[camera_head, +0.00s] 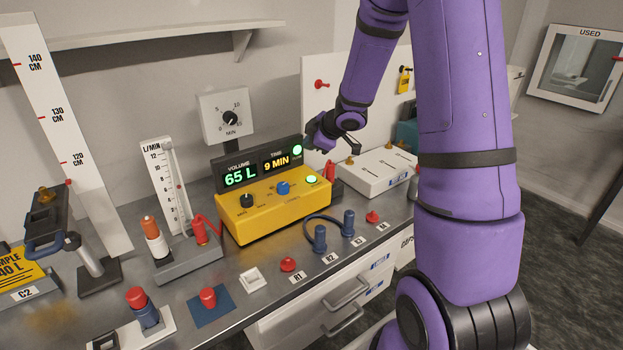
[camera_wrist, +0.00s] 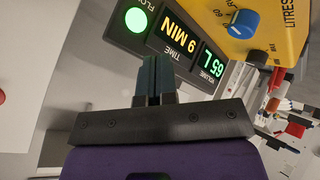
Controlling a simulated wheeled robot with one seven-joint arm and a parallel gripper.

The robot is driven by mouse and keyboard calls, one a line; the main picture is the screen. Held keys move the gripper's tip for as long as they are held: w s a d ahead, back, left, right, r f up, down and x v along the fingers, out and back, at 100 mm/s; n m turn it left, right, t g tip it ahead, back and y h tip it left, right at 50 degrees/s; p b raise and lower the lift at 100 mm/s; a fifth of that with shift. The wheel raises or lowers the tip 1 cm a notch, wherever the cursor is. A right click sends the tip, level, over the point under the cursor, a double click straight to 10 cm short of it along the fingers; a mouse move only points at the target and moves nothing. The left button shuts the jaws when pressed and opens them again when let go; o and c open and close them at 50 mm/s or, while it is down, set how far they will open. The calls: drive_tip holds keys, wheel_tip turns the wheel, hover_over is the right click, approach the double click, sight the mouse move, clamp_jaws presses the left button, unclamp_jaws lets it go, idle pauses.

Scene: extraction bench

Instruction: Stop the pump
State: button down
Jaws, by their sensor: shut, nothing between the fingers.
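The yellow pump box (camera_head: 270,207) stands on the bench with a dark display panel (camera_head: 258,165) behind its top. The panel reads volume 65 L and time 9 min, and a round green flow light (camera_head: 298,150) glows at its right end. On the box are a black knob (camera_head: 246,201), a blue knob (camera_head: 283,188) and a lit green button (camera_head: 312,180). My gripper (camera_head: 308,140) is near the panel's upper right corner, above the box. In the wrist view my gripper (camera_wrist: 155,62) is shut and empty, with the panel (camera_wrist: 180,32) beyond its fingertips. The green button is not seen there.
A dial post (camera_head: 227,117) stands behind the panel. A flow tube stand (camera_head: 183,200) is at the left, and a white box (camera_head: 372,172) at the right. Red and blue fittings (camera_head: 320,238) line the bench front. The space above the yellow box is clear.

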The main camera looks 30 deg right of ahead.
sight(311, 179)
drive_tip(key=shift+f, duration=3.85)
drive_tip(key=shift+f, duration=0.15)
drive_tip(key=shift+f, duration=0.3)
drive_tip(key=shift+f, duration=0.35)
drive_tip(key=shift+r, duration=0.8)
drive_tip(key=shift+r, duration=2.5)
